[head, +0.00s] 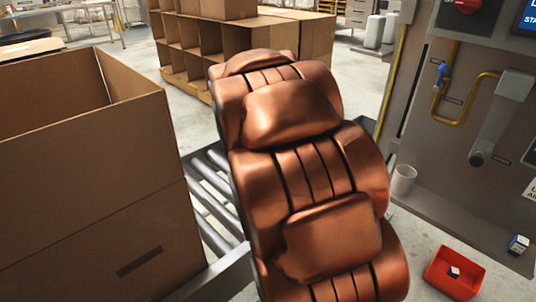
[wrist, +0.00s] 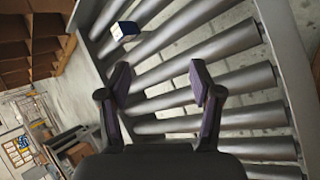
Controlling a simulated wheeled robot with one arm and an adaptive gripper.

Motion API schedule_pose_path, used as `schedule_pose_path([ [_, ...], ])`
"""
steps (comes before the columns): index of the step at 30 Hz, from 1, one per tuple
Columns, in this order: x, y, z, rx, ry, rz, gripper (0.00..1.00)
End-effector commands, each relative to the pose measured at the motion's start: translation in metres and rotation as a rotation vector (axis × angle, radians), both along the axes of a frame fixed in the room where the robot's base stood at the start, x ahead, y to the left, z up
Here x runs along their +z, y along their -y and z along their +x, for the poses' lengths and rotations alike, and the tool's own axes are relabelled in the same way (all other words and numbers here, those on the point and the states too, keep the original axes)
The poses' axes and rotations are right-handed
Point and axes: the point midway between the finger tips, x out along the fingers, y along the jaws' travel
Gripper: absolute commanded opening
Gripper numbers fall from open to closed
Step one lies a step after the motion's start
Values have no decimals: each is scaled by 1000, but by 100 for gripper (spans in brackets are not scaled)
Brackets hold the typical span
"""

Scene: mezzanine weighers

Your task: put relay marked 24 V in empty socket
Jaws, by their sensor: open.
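In the wrist view my gripper (wrist: 158,82) is open and empty, with its fingers spread above a roller conveyor (wrist: 222,75). A small blue and white block (wrist: 125,31), perhaps a relay, sits at the conveyor's edge beyond the left finger, apart from it. A small black and white block (head: 454,272) lies in a red bin (head: 436,275). No marking is readable on any block. I cannot make out an empty socket. My arm hides my gripper in the head view.
A large open cardboard box (head: 90,190) fills the left, beside the conveyor (head: 208,185). A grey machine panel (head: 455,110) with a red knob, yellow pipes and a screen stands at right. A white cup (head: 403,180) is near its foot. Cardboard cubbyholes (head: 290,40) stand behind.

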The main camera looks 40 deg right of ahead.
Motion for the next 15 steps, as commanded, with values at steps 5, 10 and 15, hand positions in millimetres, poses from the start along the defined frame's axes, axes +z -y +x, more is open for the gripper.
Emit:
schedule_pose_path([
  [5,18,76,47,352,-79,-247,65],
  [10,17,123,79,716,-180,-461,65],
  [15,-4,147,94,1094,-270,-645,65],
])
